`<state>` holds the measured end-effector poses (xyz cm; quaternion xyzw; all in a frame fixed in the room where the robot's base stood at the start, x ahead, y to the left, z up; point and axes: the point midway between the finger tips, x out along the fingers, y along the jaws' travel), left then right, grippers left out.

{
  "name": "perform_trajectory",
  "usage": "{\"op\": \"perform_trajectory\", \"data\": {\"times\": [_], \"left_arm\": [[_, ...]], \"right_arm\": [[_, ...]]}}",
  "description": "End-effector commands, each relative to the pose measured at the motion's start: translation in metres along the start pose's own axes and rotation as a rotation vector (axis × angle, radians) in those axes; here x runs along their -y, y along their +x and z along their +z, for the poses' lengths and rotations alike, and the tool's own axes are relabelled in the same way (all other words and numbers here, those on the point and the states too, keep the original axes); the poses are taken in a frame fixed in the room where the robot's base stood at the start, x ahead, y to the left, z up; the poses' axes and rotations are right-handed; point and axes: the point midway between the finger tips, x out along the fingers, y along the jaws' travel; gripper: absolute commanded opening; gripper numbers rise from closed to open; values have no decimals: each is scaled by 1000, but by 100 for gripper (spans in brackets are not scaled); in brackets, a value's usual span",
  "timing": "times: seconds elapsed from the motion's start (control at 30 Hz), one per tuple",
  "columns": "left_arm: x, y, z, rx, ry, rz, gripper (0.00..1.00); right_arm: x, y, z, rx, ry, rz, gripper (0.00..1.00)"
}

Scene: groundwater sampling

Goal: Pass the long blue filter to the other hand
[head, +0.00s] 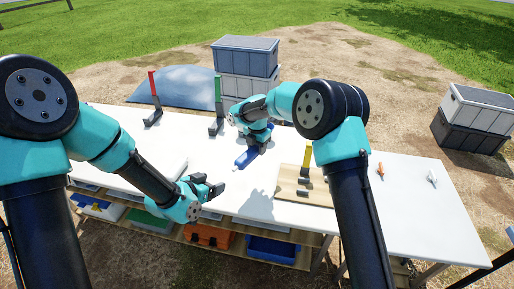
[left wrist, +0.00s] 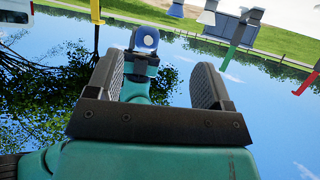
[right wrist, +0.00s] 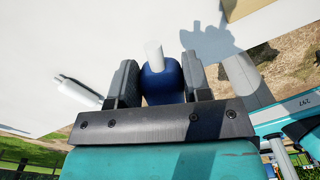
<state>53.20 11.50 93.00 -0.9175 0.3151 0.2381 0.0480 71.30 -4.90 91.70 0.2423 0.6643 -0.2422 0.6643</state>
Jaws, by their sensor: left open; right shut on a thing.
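The long blue filter (head: 246,158) is held in my right gripper (head: 258,140) above the white table, near its middle. In the right wrist view the filter's blue body (right wrist: 163,82), with a white nozzle at its end, sits between the two fingers (right wrist: 155,88). In the left wrist view a blue ring with a pale centre (left wrist: 145,40) is the filter's end, with the dark right gripper behind it. My left gripper (head: 216,188) is open and empty, to the left of and nearer than the filter, apart from it. Its open fingers (left wrist: 168,85) show bare.
Red (head: 153,88) and green (head: 218,95) posts stand at the table's back. A wooden board (head: 290,185) with a yellow post (head: 306,160) is to the right. A white cylinder (right wrist: 77,90) lies on the table.

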Motion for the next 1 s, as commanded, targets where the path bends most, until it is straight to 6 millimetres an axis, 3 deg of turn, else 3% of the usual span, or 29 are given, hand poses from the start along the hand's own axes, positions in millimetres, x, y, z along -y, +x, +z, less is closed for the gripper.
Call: {"op": "perform_trajectory", "data": {"times": [0.3, 0.6, 0.8, 1.0], "left_arm": [[23, -8, 125, 318, -291, -74, 74], [15, -42, 246, 641, -622, -147, 74], [0, -66, 295, 793, -790, -182, 74], [-5, -73, 308, 836, -838, -191, 74]], "right_arm": [[0, 0, 0, 0, 0, 0, 19], [0, 0, 0, 0, 0, 0, 19], [0, 0, 0, 0, 0, 0, 19], [0, 0, 0, 0, 0, 0, 19]]}}
